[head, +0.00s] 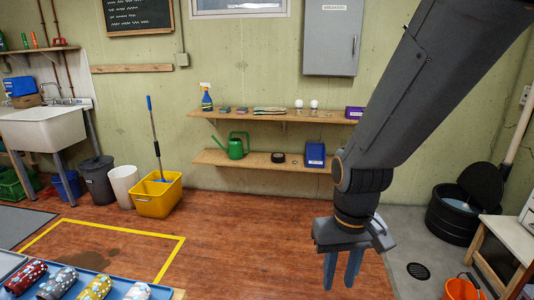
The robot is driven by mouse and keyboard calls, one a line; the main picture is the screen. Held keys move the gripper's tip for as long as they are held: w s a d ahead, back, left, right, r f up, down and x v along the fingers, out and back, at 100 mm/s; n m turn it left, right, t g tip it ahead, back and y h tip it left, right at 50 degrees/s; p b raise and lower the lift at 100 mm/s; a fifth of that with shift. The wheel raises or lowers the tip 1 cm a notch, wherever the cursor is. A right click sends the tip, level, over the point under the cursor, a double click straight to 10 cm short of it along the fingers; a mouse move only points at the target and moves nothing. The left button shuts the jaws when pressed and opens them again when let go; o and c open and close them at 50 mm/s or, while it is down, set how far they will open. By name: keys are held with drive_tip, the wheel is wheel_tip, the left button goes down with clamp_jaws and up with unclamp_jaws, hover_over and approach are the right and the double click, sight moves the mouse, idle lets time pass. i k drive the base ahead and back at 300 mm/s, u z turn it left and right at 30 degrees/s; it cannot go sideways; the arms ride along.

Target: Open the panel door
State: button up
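The grey breaker panel (326,44) hangs on the far wall at the top of the head view, with a "BREAKERS" label on its upper part. Its door looks shut. A small handle (354,45) shows near the door's right edge. My gripper (342,282) hangs low at the bottom right of centre, pointing down, far below the panel and nearer to me. Its two fingers are apart with a gap between them, and nothing shows in the gap.
Two wall shelves (235,161) below the panel hold a spray bottle, bulbs, a green watering can (234,146) and a blue bin (315,154). A yellow mop bucket (158,195) stands left. A black tub (455,212) and table (503,245) stand right. The middle floor is clear.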

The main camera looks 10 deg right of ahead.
sight(333, 30)
drive_tip(key=z, duration=0.1)
drive_tip(key=i, duration=1.85)
drive_tip(key=z, duration=0.3)
drive_tip(key=i, duration=1.55)
drive_tip(key=z, duration=0.15)
